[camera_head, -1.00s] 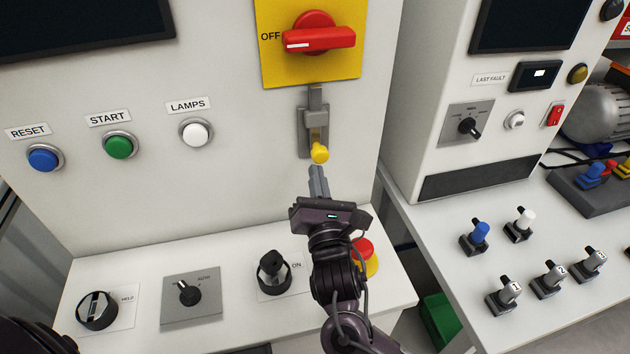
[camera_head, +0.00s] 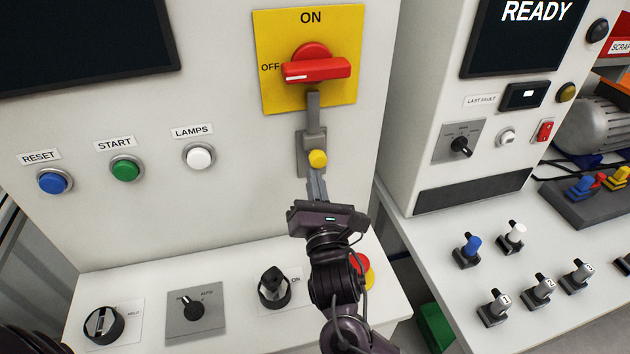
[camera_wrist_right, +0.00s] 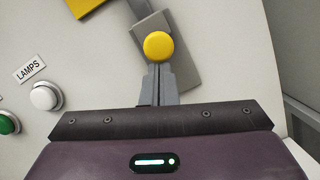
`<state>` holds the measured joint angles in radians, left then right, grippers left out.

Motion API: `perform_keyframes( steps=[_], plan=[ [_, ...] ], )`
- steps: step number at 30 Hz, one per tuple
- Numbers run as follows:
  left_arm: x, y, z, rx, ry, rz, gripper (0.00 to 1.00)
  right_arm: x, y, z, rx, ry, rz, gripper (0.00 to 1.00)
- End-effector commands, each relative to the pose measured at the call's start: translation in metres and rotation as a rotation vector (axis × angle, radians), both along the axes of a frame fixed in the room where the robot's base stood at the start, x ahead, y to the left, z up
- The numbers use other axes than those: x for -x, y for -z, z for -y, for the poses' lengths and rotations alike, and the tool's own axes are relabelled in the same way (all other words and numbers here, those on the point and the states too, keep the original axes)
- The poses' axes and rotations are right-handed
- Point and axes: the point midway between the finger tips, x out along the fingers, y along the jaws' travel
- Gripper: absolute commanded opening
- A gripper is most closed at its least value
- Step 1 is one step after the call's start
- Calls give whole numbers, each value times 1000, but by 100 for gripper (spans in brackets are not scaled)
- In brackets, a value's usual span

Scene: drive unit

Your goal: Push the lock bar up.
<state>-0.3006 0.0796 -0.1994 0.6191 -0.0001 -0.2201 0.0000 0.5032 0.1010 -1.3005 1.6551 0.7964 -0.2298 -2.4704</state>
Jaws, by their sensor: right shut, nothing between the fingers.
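The lock bar is a grey upright bar (camera_head: 314,115) with a yellow knob (camera_head: 318,158) at its lower end, in a grey bracket on the white panel. Its top reaches the lower part of the yellow switch plate (camera_head: 270,92), just under the red handle (camera_head: 317,69). My right gripper (camera_head: 316,180) is shut and empty, pointing up, with its fingertips right under the knob. In the right wrist view the knob (camera_wrist_right: 158,45) sits at the tips of the shut fingers (camera_wrist_right: 157,75); touching or nearly so, I cannot tell exactly. My left gripper is not in view.
Blue, green and white buttons (camera_head: 199,156) sit left on the panel. Below my right arm, a ledge carries knobs (camera_head: 274,287) and a red emergency button (camera_head: 360,263), partly hidden by the arm. A second console (camera_head: 474,188) stands at the right.

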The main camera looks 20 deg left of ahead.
Motion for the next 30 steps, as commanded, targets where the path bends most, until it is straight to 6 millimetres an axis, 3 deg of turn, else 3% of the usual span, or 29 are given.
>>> perform_keyframes(
  steps=[5,16,30],
  plan=[
    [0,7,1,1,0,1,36,13,4,7,-4,0,3,0],
    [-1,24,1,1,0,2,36,61,18,33,-1,-1,-2,0],
    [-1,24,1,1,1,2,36,67,18,36,1,0,-1,0]
  ],
)
